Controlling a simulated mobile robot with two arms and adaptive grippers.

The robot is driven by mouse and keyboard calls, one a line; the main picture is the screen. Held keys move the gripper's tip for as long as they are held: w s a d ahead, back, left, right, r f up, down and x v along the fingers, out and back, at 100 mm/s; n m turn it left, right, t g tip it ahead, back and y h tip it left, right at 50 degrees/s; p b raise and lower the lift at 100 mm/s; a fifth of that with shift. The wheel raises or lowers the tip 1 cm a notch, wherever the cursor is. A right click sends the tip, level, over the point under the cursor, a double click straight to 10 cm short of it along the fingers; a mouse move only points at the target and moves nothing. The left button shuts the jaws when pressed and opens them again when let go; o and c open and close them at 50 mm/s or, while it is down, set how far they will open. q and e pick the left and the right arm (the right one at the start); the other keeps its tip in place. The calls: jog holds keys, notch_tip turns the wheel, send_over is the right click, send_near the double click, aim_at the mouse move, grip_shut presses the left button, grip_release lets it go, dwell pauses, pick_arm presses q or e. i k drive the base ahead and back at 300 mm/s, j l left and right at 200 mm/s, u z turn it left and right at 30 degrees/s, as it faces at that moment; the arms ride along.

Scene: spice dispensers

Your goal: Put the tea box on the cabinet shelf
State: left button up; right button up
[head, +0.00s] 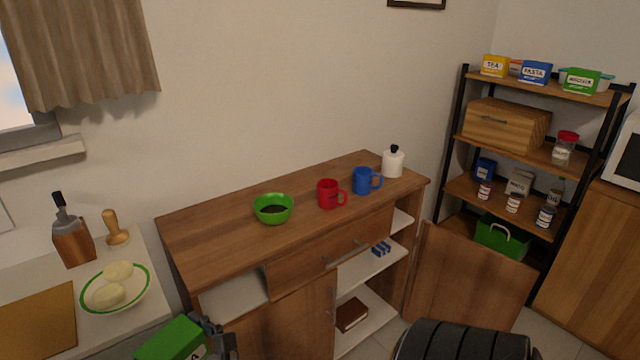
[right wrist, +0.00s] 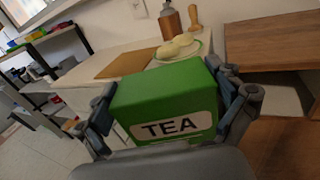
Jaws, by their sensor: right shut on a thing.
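The green tea box (head: 170,340) is at the bottom edge of the head view, in front of the cabinet's left end. In the right wrist view the tea box (right wrist: 165,95) fills the middle, its white TEA label facing the camera. My right gripper (right wrist: 172,108) is shut on it, one finger on each side; part of this gripper (head: 217,336) also shows in the head view. The wooden cabinet (head: 215,232) has white open shelves (head: 362,268) on its right side and another white shelf surface (head: 235,294) at left. My left gripper is out of view.
The cabinet shelves hold a small blue item (head: 380,248) and a brown box (head: 351,315). An open door panel (head: 468,282) juts out at right.

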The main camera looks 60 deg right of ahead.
aim_at(345, 269)
jog(key=k+l, duration=0.1)
jog(key=l, duration=0.3)
jog(key=k+l+u, duration=0.1)
jog(key=l, duration=0.35)
jog(key=k+l, duration=0.1)
jog(key=l, duration=0.3)
jog(key=k+l+u, duration=0.1)
jog(key=l, duration=0.3)
jog(key=k+l, duration=0.15)
jog(key=l, duration=0.25)
jog(key=k+l+u, duration=0.1)
jog(key=l, duration=0.3)
jog(key=k, duration=0.05)
